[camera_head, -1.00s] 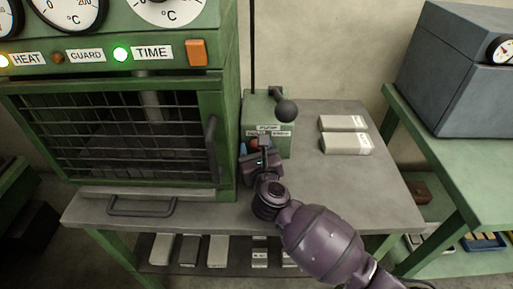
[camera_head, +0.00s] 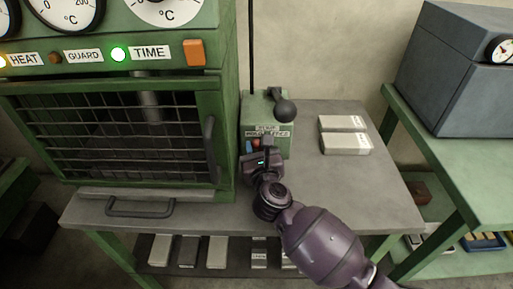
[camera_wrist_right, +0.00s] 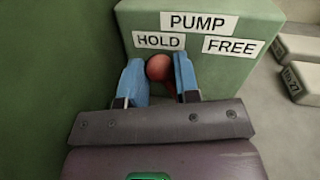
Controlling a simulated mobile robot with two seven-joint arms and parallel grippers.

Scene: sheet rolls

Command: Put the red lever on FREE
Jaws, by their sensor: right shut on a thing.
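The red lever's round knob (camera_wrist_right: 158,67) shows in the right wrist view between the two blue fingers of my right gripper (camera_wrist_right: 159,72), which is shut on it. The knob is just under the HOLD label (camera_wrist_right: 159,41), left of the FREE label (camera_wrist_right: 234,46). Both labels sit below the PUMP label (camera_wrist_right: 199,23) on the green pump box (camera_wrist_right: 268,24). In the head view my right gripper (camera_head: 259,147) is at the front of the pump box (camera_head: 254,109) and largely hides the lever. My left gripper is not in view.
A green oven (camera_head: 230,100) with a mesh door and handle (camera_head: 210,149) stands close left of my gripper. A black ball-ended handle (camera_head: 285,110) tops the pump box. Two pale blocks (camera_head: 345,143) lie to the right on the grey table (camera_head: 370,190), which is otherwise clear there.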

